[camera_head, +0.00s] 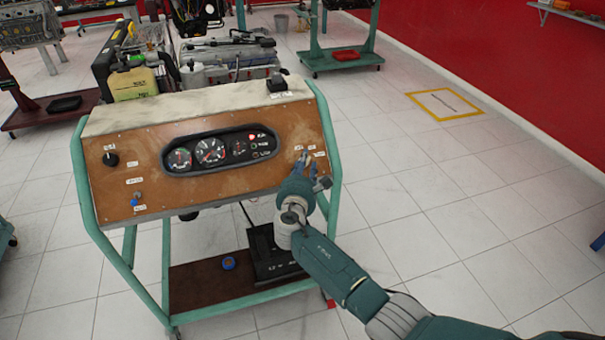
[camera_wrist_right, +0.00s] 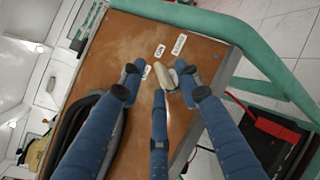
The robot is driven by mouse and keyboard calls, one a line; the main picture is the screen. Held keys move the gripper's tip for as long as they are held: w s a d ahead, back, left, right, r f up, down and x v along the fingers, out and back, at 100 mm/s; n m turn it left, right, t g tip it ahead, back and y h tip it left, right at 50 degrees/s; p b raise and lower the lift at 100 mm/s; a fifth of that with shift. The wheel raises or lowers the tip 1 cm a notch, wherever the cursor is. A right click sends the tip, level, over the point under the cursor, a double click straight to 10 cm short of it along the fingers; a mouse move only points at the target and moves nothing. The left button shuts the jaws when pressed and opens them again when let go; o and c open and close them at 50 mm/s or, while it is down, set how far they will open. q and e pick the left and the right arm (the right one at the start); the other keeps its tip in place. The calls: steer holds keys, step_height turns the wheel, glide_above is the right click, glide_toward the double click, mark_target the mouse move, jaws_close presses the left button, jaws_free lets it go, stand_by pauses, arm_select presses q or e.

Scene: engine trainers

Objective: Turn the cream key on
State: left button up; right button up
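The cream key (camera_wrist_right: 169,77) shows on the brown panel in the right wrist view, among small white labels. My right gripper (camera_wrist_right: 160,80) has its blue fingers around the key, one to its left, one to its right and one below. The right finger looks close to or touching the key; the left finger stands apart from it. The fingers are spread, not closed together. In the head view my right gripper (camera_head: 303,160) is at the right end of the panel (camera_head: 235,180) and hides the key. My left gripper is not in view.
The panel has a gauge cluster (camera_head: 222,150), a black knob (camera_head: 110,159) and a small blue switch (camera_head: 136,199) at left. A green tube frame (camera_head: 330,140) runs along its right edge. A black battery-like box (camera_head: 268,250) sits on the lower shelf. Floor at right is clear.

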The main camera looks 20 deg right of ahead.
steer(key=v, duration=1.1)
steer(key=shift+s, duration=0.2)
steer(key=s+f+m+g+y, duration=0.1)
steer(key=s+f+g, duration=0.15)
steer(key=f, duration=0.65)
steer(key=s+f+m+g+y, duration=0.1)
steer(key=s+f+m, duration=0.15)
steer(key=f, duration=0.75)
steer(key=s+d+f+m+g+y, duration=0.25)
steer(key=s+f+m+g, duration=0.25)
steer(key=s+f, duration=1.3)
steer(key=s+d+f+m+g, duration=0.1)
steer(key=s+f+m, duration=0.4)
steer(key=s, duration=0.6)
steer(key=s+d+f+m+g+y, duration=0.1)
steer(key=s+f+m+g, duration=0.1)
steer(key=s+f+m, duration=0.2)
steer(key=s+d+f+m+g+y, duration=0.1)
steer(key=s+f+m, duration=0.4)
steer(key=s, duration=1.5)
step_height(320, 180, down, 4)
steer(key=shift+s+d+r+m+g, duration=0.15)
steer(key=shift+d+m+g, duration=0.3)
steer(key=shift+g, duration=0.4)
